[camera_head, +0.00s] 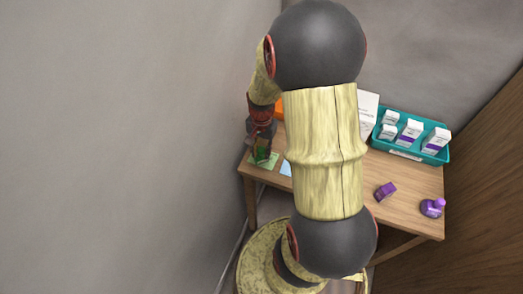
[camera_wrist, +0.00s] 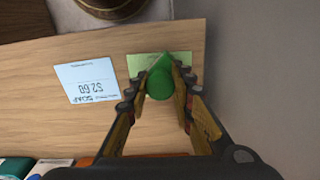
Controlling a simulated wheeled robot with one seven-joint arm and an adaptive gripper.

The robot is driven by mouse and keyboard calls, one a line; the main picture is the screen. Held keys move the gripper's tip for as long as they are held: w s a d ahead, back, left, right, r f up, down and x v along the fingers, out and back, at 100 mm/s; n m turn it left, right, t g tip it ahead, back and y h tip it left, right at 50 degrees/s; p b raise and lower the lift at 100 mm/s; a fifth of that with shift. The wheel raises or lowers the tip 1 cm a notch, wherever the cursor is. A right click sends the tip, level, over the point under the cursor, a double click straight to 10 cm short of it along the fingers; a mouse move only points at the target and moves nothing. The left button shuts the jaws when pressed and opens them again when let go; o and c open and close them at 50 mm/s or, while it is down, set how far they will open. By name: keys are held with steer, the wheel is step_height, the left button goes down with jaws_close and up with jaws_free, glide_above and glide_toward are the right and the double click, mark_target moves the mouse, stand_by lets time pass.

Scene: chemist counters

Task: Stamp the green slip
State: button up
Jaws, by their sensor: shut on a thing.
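The green slip (camera_wrist: 140,62) lies on the wooden counter near its edge, partly covered in the wrist view; it also shows in the head view (camera_head: 268,164). My gripper (camera_wrist: 159,78) is shut on a green stamp (camera_wrist: 160,86), whose rounded top sits between the fingers. In the head view my gripper (camera_head: 262,150) is at the counter's left end, over the green slip. The stamp hides part of the slip. I cannot tell whether the stamp's underside touches it.
A pale blue price slip (camera_wrist: 87,79) lies beside the green one. A purple stamp (camera_head: 433,207) and a small purple object (camera_head: 386,191) are at the counter's right. A teal tray (camera_head: 402,152) of boxes stands behind, near a white card (camera_head: 369,105). A grey wall is close at left.

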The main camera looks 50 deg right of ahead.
steer(key=shift+f, duration=0.5)
stand_by(1.3)
steer(key=shift+r+p, duration=2.75)
steer(key=shift+r, duration=0.85)
